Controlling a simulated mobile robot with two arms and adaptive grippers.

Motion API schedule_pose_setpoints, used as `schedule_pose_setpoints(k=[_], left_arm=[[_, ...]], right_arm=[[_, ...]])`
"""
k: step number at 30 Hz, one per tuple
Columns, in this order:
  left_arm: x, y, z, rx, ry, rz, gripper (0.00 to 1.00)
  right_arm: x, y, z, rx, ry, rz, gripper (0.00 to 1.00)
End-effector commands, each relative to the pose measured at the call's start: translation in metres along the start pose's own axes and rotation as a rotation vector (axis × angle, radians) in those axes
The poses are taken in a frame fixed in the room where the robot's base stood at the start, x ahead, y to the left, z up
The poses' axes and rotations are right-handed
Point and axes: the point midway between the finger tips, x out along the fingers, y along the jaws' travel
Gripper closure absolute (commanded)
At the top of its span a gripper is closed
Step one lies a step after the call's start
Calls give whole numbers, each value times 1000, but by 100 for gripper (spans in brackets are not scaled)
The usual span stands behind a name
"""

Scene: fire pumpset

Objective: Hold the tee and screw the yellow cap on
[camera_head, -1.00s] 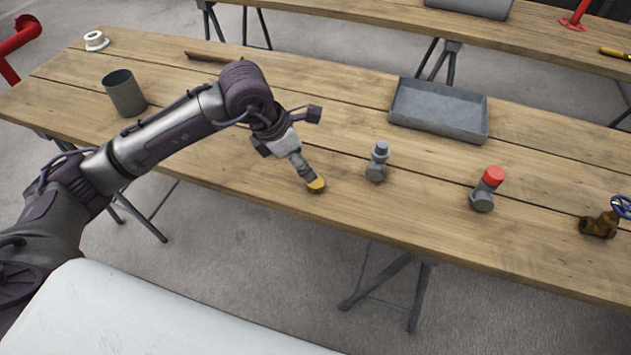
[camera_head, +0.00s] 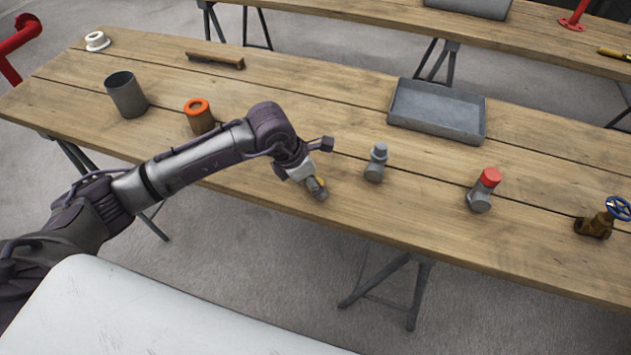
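The yellow cap (camera_head: 316,184) shows as a small patch at the fingers of my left gripper (camera_head: 313,183), low over the near part of the table. A grey piece (camera_head: 320,194) shows just below and right of the yellow; I cannot tell whether it is the tee's body or a fingertip. The gripper covers much of this spot, so I cannot see whether the fingers are closed on the cap or tee, or how the cap sits. My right gripper is out of view.
To the right stand a grey-topped fitting (camera_head: 376,163), a red-capped fitting (camera_head: 484,190) and a brass valve with a blue wheel (camera_head: 605,217). A grey tray (camera_head: 438,130) lies behind. A grey cup (camera_head: 125,96) and an orange-rimmed cylinder (camera_head: 199,118) stand left.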

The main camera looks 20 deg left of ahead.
Motion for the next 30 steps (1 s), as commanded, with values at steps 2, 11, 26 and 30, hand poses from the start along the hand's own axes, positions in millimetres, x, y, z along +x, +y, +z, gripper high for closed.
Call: schedule_pose_setpoints(k=[2,11,26,30], left_arm=[[2,0,0,0,-1,0,31],[2,0,0,1,0,0,31],[2,0,0,1,0,0,90],[1,0,1,1,-1,1,90]], right_arm=[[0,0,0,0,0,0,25],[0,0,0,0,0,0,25],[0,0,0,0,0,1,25],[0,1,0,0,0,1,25]])
